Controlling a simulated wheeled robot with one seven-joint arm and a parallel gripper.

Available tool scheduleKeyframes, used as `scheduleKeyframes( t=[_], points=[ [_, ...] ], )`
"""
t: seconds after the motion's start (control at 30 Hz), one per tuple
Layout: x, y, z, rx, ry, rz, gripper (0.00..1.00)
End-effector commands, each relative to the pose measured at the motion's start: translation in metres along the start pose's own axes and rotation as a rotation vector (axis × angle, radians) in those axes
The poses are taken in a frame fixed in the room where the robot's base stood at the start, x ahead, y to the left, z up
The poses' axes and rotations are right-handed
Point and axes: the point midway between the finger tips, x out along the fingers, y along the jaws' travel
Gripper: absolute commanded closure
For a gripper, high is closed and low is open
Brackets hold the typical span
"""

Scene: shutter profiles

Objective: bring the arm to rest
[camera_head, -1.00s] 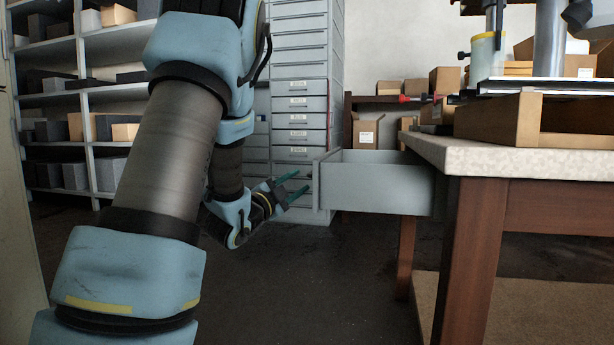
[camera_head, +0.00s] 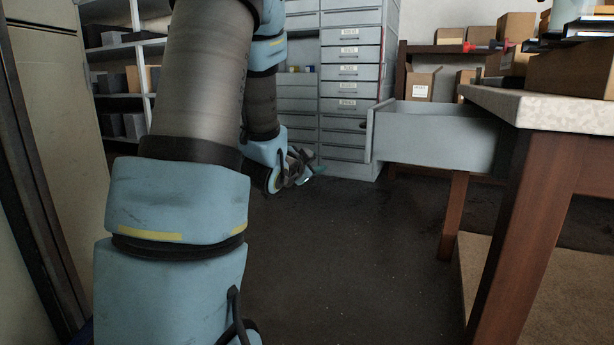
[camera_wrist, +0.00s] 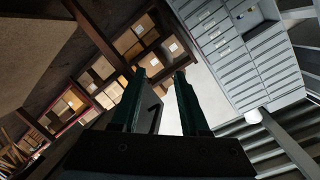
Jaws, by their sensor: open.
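My gripper (camera_head: 312,170) hangs at the end of my arm, low over the dark floor and left of the pulled-out drawer. In the wrist view the two green fingers of my gripper (camera_wrist: 165,95) stand apart with nothing between them. In the head view my arm fills the left half and partly hides the gripper. The gripper is apart from the drawer and from the cabinet behind it.
A grey drawer (camera_head: 440,138) juts out from the workbench (camera_head: 540,108) at the right. A grey drawer cabinet (camera_head: 350,88) stands behind. Shelves (camera_head: 118,92) with boxes are at the back left. The floor (camera_head: 350,260) in the middle is clear.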

Motion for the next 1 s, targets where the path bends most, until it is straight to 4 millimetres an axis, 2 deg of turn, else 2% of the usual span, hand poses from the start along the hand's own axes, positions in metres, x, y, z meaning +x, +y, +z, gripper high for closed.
scheduleKeyframes(
  t=[0.1, 0.2, 0.3, 0.43, 0.6, 0.77, 0.8, 1.0],
  points=[
    [-0.021, 0.008, 0.043, -0.161, -0.238, 0.038, 0.55],
    [-0.047, 0.023, 0.075, -0.309, -0.44, 0.072, 0.55],
    [-0.081, 0.042, 0.099, -0.457, -0.638, 0.104, 0.55],
    [-0.127, 0.07, 0.117, -0.63, -0.866, 0.139, 0.55],
    [-0.18, 0.101, 0.121, -0.802, -1.098, 0.178, 0.55],
    [-0.226, 0.126, 0.114, -0.934, -1.288, 0.21, 0.55],
    [-0.23, 0.117, 0.103, -0.938, -1.294, 0.211, 0.55],
    [-0.237, 0.087, 0.073, -0.932, -1.29, 0.212, 0.55]
  ],
)
